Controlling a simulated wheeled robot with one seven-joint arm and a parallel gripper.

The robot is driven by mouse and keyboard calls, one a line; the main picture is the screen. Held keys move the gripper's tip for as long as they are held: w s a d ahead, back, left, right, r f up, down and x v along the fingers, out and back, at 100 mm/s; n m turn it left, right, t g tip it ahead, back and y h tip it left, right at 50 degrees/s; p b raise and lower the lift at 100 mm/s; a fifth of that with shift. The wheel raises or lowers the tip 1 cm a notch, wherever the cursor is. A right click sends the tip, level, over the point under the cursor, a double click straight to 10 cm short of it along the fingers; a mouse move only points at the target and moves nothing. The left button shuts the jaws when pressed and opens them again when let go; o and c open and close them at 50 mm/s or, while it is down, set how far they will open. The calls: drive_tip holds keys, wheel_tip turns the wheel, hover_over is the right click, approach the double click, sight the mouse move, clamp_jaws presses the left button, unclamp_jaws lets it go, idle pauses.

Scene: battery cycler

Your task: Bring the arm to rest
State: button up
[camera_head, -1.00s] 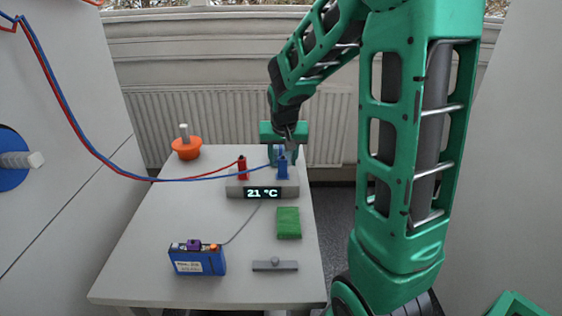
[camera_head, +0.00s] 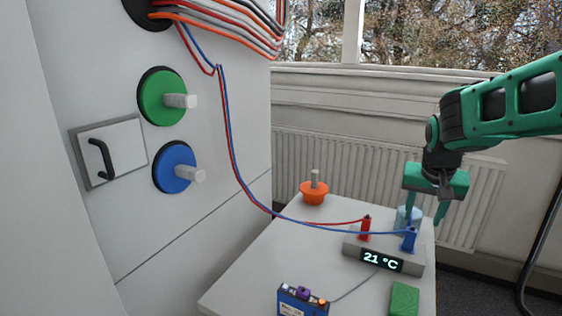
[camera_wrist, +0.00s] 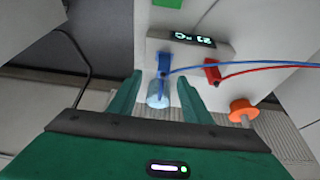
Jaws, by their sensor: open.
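My gripper (camera_head: 424,216) is open, with its fingers pointing down at the far right corner of the small table (camera_head: 250,280). In the wrist view (camera_wrist: 160,80) the fingers are spread apart and nothing is held. A light blue cylinder (camera_head: 402,215) stands behind the blue plug (camera_head: 409,240). In the wrist view the cylinder (camera_wrist: 157,93) shows between the two fingers, with the blue plug (camera_wrist: 163,66) just beyond it. I cannot tell how far the fingers are from either one.
The red plug (camera_head: 365,228) and blue plug sit on the grey display unit (camera_head: 349,250) reading 21 °C. Red and blue cables (camera_head: 232,150) hang from the cabinet (camera_head: 90,230).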

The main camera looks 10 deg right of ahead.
drive_tip(key=s+f+g+y, duration=0.1)
drive_tip(key=s+f, duration=0.1)
drive_tip(key=s, duration=1.1)
drive_tip(key=s+a+f+g+y, duration=0.1)
drive_tip(key=s+f+g, duration=0.1)
drive_tip(key=s, duration=1.1)
drive_tip(key=shift+s+a+f+y, duration=0.15)
drive_tip(key=shift+s+f+y, duration=0.15)
drive_tip(key=shift+f, duration=0.1)
drive_tip(key=shift+w, duration=0.1)
drive_tip(key=shift+w+f+g, duration=0.25)
drive_tip(key=shift+w+g, duration=0.05)
drive_tip(key=shift+w, duration=0.35)
